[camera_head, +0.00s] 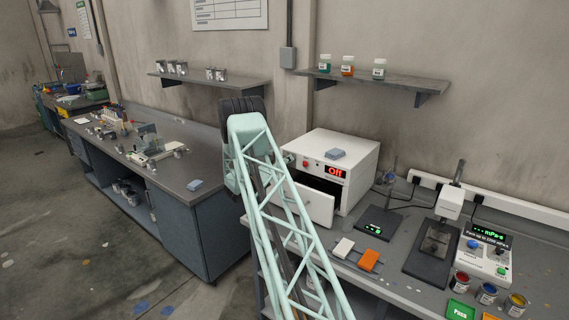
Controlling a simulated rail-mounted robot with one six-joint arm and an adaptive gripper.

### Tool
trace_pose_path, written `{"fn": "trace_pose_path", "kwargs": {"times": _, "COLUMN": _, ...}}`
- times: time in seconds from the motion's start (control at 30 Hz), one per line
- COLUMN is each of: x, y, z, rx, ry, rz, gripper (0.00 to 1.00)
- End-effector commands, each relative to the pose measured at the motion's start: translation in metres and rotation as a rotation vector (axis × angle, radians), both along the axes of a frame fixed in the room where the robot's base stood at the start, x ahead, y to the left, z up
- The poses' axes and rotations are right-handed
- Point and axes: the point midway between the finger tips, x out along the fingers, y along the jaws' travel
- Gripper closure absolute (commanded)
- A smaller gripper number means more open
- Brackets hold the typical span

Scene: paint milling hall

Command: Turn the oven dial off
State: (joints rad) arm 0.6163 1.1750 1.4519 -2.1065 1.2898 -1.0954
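The oven (357,162) is a white box on the grey bench at centre right. Its red display (335,172) reads "Off". A small red control (306,164) shows on its front, left of the display. A greenish round part (290,158) sits at the front's left edge, close to my arm in the picture; I cannot tell which one is the dial. A white front panel (313,203) stands open below, with a dark opening behind it. My pale green lattice arm passes in front of the oven's left side. My gripper is not visible.
A blue-grey pad (336,154) lies on the oven. The right bench holds a scale (379,222), an orange block (369,260), a white block (343,248), a stand instrument (436,238) and paint jars (487,294). A shelf (365,83) hangs above. The left bench (180,168) is cluttered.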

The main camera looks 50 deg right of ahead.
Motion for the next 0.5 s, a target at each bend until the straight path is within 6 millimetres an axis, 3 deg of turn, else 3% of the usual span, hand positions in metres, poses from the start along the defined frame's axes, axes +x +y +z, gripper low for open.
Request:
{"fn": "trace_pose_path", "kwargs": {"times": 0.27, "x": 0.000, "y": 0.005, "z": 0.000, "rx": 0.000, "ry": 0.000, "rz": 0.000, "gripper": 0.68}}
{"fn": "trace_pose_path", "kwargs": {"times": 0.5, "x": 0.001, "y": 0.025, "z": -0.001, "rx": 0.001, "ry": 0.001, "rz": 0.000, "gripper": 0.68}}
